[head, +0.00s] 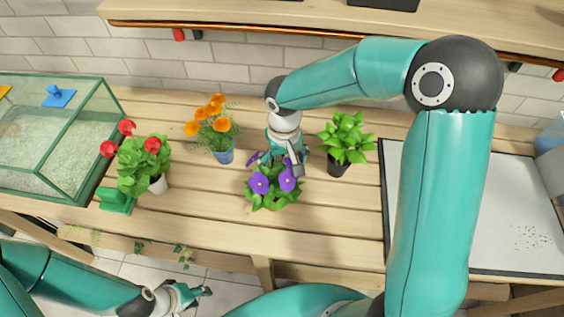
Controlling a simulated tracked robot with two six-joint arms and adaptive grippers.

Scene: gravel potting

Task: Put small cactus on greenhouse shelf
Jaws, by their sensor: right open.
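I see no small cactus in the head view. A long wooden shelf (230,17) runs along the wall at the top; whether it is the greenhouse shelf I cannot tell. My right gripper (296,168) is open and points down over the bench, directly at the back of a purple-flowered plant (270,188). Its fingers partly overlap the plant, and I cannot tell whether they touch it. My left gripper (203,295) is low at the bottom left, in front of the bench and over the floor, with nothing visible in it. Its jaw opening is unclear.
A glass tank (62,160) with pale gravel stands left. On the bench (205,195) are a red-flowered plant (131,165), orange flowers in a blue pot (224,155), and a leafy plant (345,138). A white tray (520,205) with dark specks lies right. Bare planks lie between plants.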

